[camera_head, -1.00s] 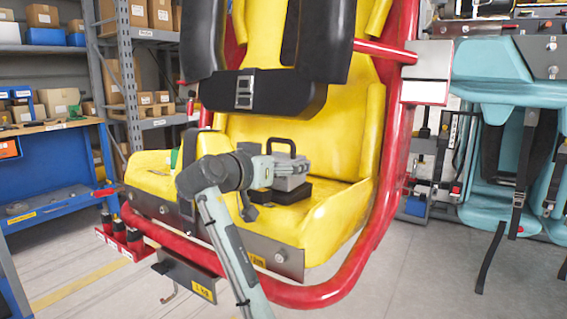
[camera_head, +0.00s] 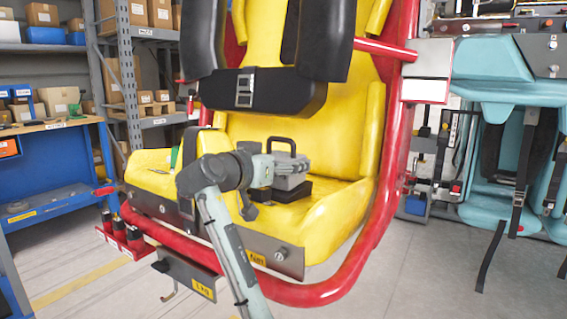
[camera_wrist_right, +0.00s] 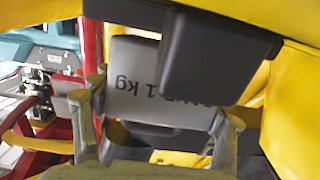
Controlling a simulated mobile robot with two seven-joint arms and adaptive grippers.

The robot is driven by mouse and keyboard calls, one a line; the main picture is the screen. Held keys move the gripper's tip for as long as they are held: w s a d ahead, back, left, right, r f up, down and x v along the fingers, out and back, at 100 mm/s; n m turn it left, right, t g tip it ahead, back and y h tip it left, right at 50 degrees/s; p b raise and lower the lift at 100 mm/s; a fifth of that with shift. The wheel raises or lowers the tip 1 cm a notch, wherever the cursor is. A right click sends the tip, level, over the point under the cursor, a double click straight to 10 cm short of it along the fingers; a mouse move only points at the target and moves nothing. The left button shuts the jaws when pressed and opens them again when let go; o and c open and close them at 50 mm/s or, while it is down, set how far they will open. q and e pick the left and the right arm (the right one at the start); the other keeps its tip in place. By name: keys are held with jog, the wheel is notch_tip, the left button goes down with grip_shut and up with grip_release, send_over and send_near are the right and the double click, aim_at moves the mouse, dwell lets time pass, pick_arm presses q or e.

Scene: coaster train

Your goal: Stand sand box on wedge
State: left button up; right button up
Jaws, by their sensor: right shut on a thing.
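The sand box (camera_head: 293,182), a light grey box with a black handle on top, is over the yellow seat. In the right wrist view the box (camera_wrist_right: 140,82) shows upside-down lettering ending in "1 kg". My right gripper (camera_head: 268,171) is shut on it, and one finger shows on each side in the right wrist view (camera_wrist_right: 152,112). A black block, apparently the wedge (camera_head: 299,192), lies on the seat directly below the box. I cannot tell whether they touch. A dark block overlaps the box in the right wrist view. My left gripper is not in view.
The yellow seat (camera_head: 336,200) has a red tubular frame (camera_head: 378,225) around it and a black lap pad (camera_head: 270,96) above. A green object (camera_head: 175,158) is at the seat's left. A blue workbench (camera_head: 50,180) stands left, teal seats (camera_head: 500,75) right.

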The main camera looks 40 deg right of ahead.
jog(key=shift+f, duration=0.15)
dwell(0.3)
jog(key=o, duration=1.9)
jog(key=shift+o, duration=0.3)
jog(key=shift+f, duration=0.1)
jog(key=shift+f, duration=0.15)
jog(key=v, duration=1.2)
